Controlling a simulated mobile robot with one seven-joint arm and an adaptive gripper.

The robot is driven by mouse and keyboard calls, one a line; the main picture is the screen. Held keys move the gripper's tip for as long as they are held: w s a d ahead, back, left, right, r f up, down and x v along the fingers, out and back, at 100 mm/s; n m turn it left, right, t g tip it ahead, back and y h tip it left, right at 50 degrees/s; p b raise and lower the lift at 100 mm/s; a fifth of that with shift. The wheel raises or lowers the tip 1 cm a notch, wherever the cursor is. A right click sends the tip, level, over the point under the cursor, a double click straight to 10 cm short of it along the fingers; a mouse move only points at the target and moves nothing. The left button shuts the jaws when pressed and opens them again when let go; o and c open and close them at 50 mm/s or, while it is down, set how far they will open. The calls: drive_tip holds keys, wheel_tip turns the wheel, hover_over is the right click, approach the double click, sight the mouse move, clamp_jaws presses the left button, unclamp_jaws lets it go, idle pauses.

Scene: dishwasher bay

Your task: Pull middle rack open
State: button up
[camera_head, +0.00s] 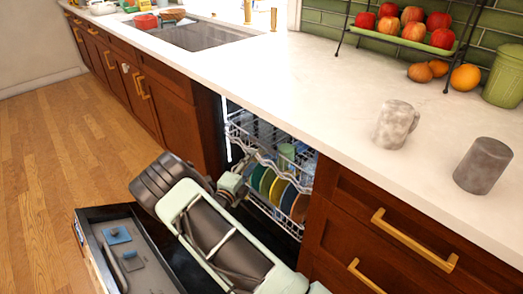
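The dishwasher stands open under the counter, its door (120,250) folded down at the lower left. Inside, an upper white wire rack (262,124) sits just below the counter. The middle rack (268,158), with a wavy white wire front, is below it, inside the bay. Several coloured plates (268,183) stand upright lower down. My arm reaches in from the bottom and bends at the left. What seems to be my gripper (232,187) is in front of the bay's left side, close to the racks. Its fingers are hidden or too small to read, and contact with a rack cannot be told.
Two grey mugs (396,124) (482,166) stand on the white counter (300,75) at the right. A fruit stand (405,42) and a green container (505,77) are behind them. Drawers with gold handles (413,240) flank the bay. Wooden floor (45,180) is clear at the left.

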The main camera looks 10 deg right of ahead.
sight(262, 146)
drive_tip(key=b+x, duration=0.1)
drive_tip(key=x, duration=0.7)
drive_tip(key=shift+b, duration=0.35)
clamp_jaws()
